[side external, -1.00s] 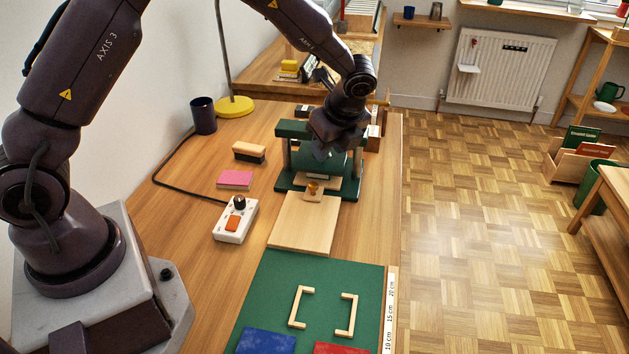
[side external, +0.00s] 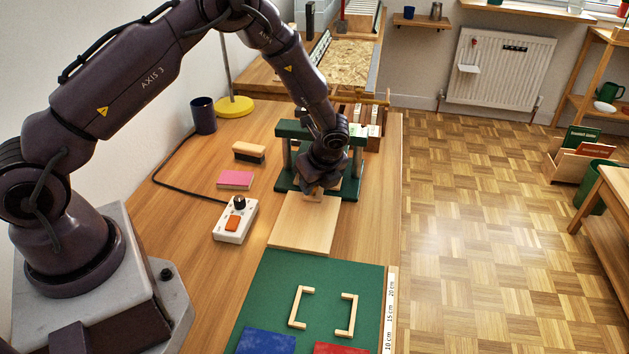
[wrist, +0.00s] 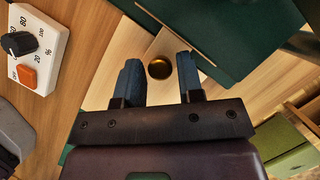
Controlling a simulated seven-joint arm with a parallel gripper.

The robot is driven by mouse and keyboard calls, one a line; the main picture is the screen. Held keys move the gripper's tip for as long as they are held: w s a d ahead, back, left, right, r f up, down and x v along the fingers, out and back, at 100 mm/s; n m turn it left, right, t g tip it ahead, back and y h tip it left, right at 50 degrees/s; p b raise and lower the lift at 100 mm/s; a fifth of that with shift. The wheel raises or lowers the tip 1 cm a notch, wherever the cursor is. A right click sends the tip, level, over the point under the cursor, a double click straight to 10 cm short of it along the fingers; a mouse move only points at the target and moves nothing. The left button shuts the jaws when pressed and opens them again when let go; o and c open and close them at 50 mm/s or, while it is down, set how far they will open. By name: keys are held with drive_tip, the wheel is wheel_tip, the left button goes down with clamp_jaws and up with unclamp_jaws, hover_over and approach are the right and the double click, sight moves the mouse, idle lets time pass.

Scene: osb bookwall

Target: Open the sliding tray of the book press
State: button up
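The green book press (side external: 292,130) stands on the wooden bench, and its green plate also shows in the wrist view (wrist: 225,35). My gripper (wrist: 159,62) is open, with a dark blue finger on either side of the knob. A gap shows between the knob and each finger; whether the fingers reach its height is unclear. In the side external view my gripper (side external: 315,190) is low at the press front and hides the knob. A pale flat board (side external: 303,225) lies in front.
A white control box (side external: 236,222) with an orange switch stands left of the board. A pink block (side external: 235,180) and a brush (side external: 249,152) lie left of the press. A green mat (side external: 280,285) with wooden brackets is nearer. The bench edge is at right.

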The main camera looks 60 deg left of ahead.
clamp_jaws()
drive_tip(key=s+d, duration=0.9)
drive_tip(key=shift+s+d, duration=0.3)
drive_tip(key=shift+d, duration=0.1)
unclamp_jaws()
drive_tip(key=shift+r, duration=0.1)
drive_tip(key=v, duration=1.3)
